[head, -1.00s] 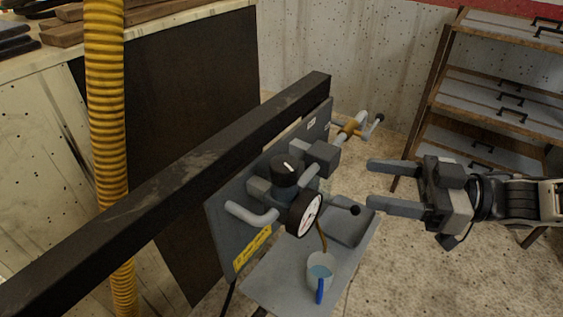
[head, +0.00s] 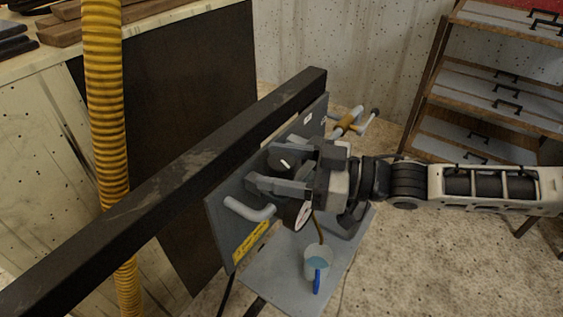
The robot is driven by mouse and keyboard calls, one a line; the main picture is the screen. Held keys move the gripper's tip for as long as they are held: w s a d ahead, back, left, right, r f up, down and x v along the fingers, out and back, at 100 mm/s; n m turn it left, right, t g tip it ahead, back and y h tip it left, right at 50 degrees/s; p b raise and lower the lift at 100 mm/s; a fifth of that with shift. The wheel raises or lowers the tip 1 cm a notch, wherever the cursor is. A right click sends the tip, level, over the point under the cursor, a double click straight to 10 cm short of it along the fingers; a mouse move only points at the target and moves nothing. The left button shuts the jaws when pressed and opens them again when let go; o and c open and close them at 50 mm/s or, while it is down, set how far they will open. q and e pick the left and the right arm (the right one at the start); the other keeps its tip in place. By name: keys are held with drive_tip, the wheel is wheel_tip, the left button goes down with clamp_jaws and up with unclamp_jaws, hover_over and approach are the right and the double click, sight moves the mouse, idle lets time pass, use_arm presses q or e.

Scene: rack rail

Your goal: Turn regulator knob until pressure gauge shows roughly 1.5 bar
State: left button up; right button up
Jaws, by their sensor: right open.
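The black regulator knob (head: 284,162) with a white mark sits on the grey panel (head: 226,213). My right gripper (head: 270,167) comes in from the right with its jaws open, one finger on each side of the knob. I cannot tell whether the fingers touch it. The round pressure gauge (head: 302,215) is just below the gripper. The gripper partly covers its white face, so the needle reading cannot be made out. My left gripper is out of view.
A black rail (head: 150,212) runs diagonally past the panel. A cup (head: 317,262) with a blue handle stands on the lower shelf. A brass valve (head: 348,121) is behind. A drawer rack (head: 480,90) stands right.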

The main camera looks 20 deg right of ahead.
drive_tip(key=c, duration=1)
drive_tip(key=shift+o, duration=0.2)
